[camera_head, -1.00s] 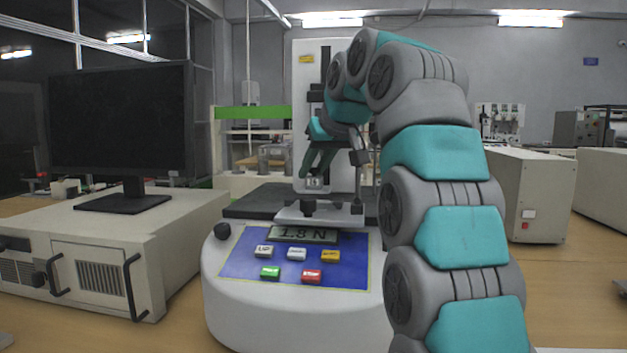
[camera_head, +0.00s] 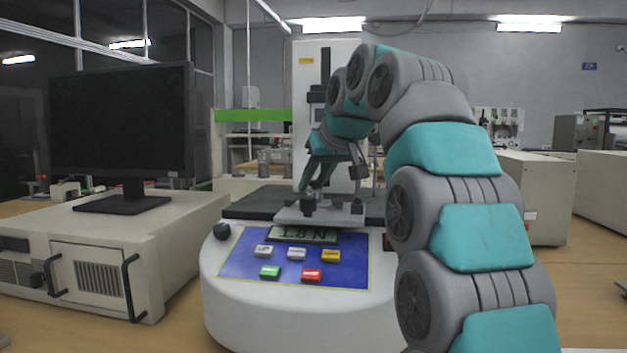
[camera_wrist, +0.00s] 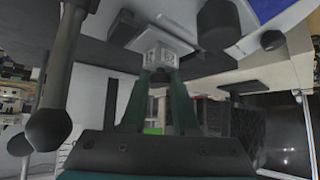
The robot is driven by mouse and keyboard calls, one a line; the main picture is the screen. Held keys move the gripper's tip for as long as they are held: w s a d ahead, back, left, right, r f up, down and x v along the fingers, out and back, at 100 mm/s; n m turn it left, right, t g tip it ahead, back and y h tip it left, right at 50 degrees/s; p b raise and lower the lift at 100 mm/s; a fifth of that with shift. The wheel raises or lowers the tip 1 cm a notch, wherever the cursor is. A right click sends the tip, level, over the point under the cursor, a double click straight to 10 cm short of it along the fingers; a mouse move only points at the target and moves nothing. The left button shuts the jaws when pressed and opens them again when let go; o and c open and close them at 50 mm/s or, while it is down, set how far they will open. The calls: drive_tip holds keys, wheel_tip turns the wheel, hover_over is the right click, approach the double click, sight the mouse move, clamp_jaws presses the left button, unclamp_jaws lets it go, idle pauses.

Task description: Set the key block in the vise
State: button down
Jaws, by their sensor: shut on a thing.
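The vise (camera_head: 287,213) is a pale grey plate with dark knobs, set on the round white test machine (camera_head: 240,305). My gripper (camera_head: 317,184) points down just above the vise, near its left knob (camera_head: 309,200). In the wrist view, my gripper (camera_wrist: 160,75) is shut on the key block (camera_wrist: 158,55), a small pale block with dark marks on its face. The block lies close against the grey vise plate; I cannot tell whether it touches or is seated. In the head view the block is mostly hidden by the fingers and knob.
The machine's blue panel (camera_head: 235,265) has several buttons and a display (camera_head: 303,235). Its white column (camera_head: 305,75) rises behind my gripper. A monitor (camera_head: 120,120) on a beige cabinet (camera_head: 175,240) stands left. A beige box (camera_head: 545,195) stands right.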

drive_tip(key=shift+f, duration=0.15)
drive_tip(key=c, duration=0.7)
unclamp_jaws()
drive_tip(key=shift+s+r+p, duration=0.1)
drive_tip(key=shift+r+p, duration=0.35)
drive_tip(key=shift+r, duration=0.45)
drive_tip(key=p+v, duration=0.1)
drive_tip(key=v, duration=0.6)
drive_tip(key=shift+f, duration=0.1)
